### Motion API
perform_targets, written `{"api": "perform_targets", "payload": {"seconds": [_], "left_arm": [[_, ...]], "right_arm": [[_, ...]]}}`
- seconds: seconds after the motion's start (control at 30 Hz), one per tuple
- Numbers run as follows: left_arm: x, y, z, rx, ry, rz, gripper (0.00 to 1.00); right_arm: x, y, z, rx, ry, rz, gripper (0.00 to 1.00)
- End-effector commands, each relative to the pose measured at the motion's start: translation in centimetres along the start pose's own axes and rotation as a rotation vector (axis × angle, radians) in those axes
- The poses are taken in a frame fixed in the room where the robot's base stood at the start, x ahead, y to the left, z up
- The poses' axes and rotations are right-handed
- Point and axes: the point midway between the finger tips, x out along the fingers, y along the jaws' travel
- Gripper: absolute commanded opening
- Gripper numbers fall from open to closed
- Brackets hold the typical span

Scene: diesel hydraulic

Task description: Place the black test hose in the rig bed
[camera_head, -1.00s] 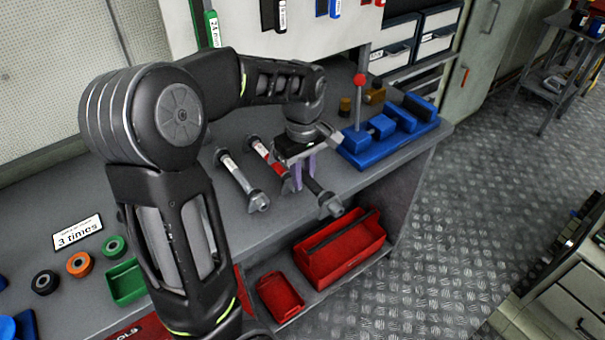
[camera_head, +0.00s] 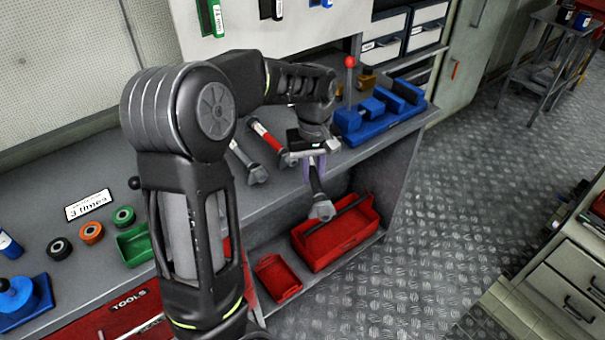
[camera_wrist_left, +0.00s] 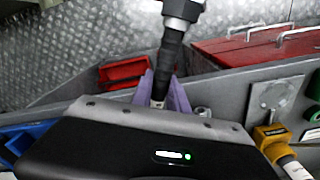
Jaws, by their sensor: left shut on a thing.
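The black test hose (camera_head: 317,183) has grey metal end fittings and hangs from my left gripper (camera_head: 314,166), just over the bench's front edge in the head view. The left gripper's purple fingers are shut on it. In the left wrist view the hose (camera_wrist_left: 172,52) stands out from between the purple fingers (camera_wrist_left: 160,92). The blue rig (camera_head: 383,118) with a red-knobbed lever (camera_head: 349,62) sits at the bench's right end, behind and right of the gripper. Its bed is partly hidden by its blue blocks. My right gripper is out of view.
A red-banded hose (camera_head: 266,136) and a grey-white hose (camera_head: 243,160) lie on the bench, left of the gripper. A red toolbox (camera_head: 337,243) and a small red tray (camera_head: 277,278) sit on the lower shelf.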

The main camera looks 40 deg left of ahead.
Motion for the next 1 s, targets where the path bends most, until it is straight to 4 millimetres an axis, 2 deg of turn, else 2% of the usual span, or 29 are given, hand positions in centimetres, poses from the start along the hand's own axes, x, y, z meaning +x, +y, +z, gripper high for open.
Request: {"api": "perform_targets", "payload": {"seconds": [0.13, 0.27, 0.43, 0.6, 0.77, 1.0], "left_arm": [[3.2, 3.3, 0.7, 0.245, -0.003, -0.002, 0.0], [6.8, 6.3, 2.2, 0.46, -0.005, -0.003, 0.0], [12.2, 9.8, 5.8, 0.711, -0.006, -0.002, 0.0], [16.5, 11.2, 9.7, 0.82, -0.004, -0.002, 0.0], [18.1, 11.5, 11.2, 0.851, 0.0, 0.0, 0.0], [18.1, 11.6, 11.3, 0.852, 0.002, 0.001, 0.0]], "right_arm": [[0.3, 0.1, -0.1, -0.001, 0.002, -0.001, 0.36], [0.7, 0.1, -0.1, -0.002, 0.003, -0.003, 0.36], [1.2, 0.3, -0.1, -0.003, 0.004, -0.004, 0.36], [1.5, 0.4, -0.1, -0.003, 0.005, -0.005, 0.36], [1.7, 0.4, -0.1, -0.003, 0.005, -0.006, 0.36], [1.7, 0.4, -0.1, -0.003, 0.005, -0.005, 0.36]]}}
